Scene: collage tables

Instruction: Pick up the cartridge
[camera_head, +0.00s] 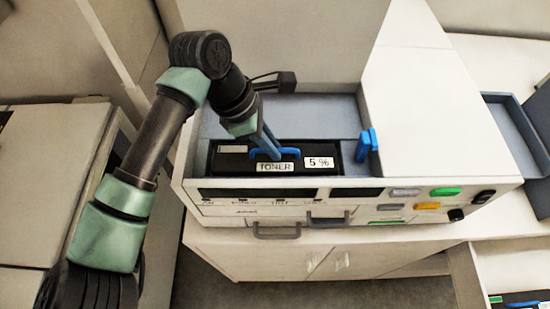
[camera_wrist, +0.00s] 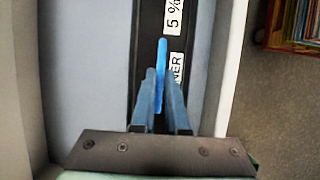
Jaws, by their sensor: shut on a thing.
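The cartridge (camera_head: 230,160) is a long black block with white labels reading "TONER" and "5 %". It lies in a recessed slot in the top of a white and grey machine. A blue handle (camera_head: 288,153) stands up from its top. My gripper (camera_head: 268,148) reaches down from above and is shut on this handle. In the wrist view, the gripper (camera_wrist: 160,90) has its two fingers on either side of the blue handle (camera_wrist: 162,58), with the black cartridge (camera_wrist: 149,25) below. The fingers hide part of the handle and label.
The machine's white cover (camera_head: 430,110) rises to the right of the slot. A blue lever (camera_head: 366,145) stands at the slot's right end. The front panel has coloured buttons (camera_head: 445,191). A grey-blue tray (camera_head: 515,135) lies further right.

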